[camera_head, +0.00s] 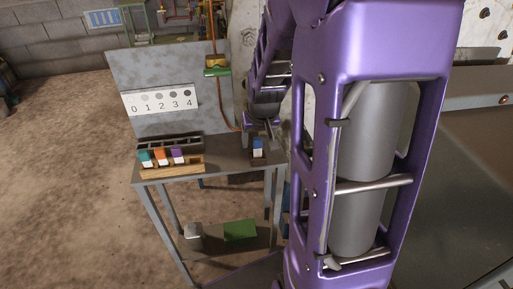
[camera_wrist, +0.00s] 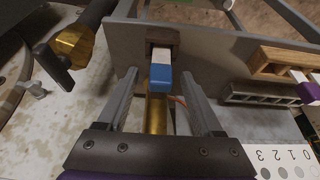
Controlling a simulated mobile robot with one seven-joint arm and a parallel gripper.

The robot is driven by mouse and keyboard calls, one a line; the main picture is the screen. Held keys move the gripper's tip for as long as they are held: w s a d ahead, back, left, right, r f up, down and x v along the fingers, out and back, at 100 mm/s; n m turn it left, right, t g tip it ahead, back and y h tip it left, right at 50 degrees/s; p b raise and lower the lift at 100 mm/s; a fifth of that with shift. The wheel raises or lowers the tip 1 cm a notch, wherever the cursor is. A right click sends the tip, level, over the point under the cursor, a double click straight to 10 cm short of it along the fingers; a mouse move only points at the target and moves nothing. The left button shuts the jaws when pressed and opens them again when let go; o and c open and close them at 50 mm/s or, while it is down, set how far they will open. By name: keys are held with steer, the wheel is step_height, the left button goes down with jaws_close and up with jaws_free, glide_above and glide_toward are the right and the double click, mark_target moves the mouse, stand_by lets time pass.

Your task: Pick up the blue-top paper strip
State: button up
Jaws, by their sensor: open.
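The blue-top paper strip has a blue upper part (camera_wrist: 161,79) and a white lower part. It stands in a small brown wooden holder (camera_wrist: 163,35) on the grey bench. In the head view the strip (camera_head: 257,144) is near the bench's right end, just below my wrist. My gripper (camera_wrist: 160,77) is open and empty. In the wrist view its fingers lie on either side of the blue top, with gaps on both sides; I cannot tell whether the tips are level with it. In the head view my arm hides most of the gripper.
A wooden rack (camera_head: 172,173) with teal, orange and purple-top strips stands at the bench's left, before a grey slotted rack (camera_head: 169,142). A 0–4 shade card (camera_head: 160,101) is on the back panel. A brass cylinder (camera_wrist: 72,46) is left of my fingers in the wrist view.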

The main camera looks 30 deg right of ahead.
steer(key=shift+s, duration=0.1)
jaws_close()
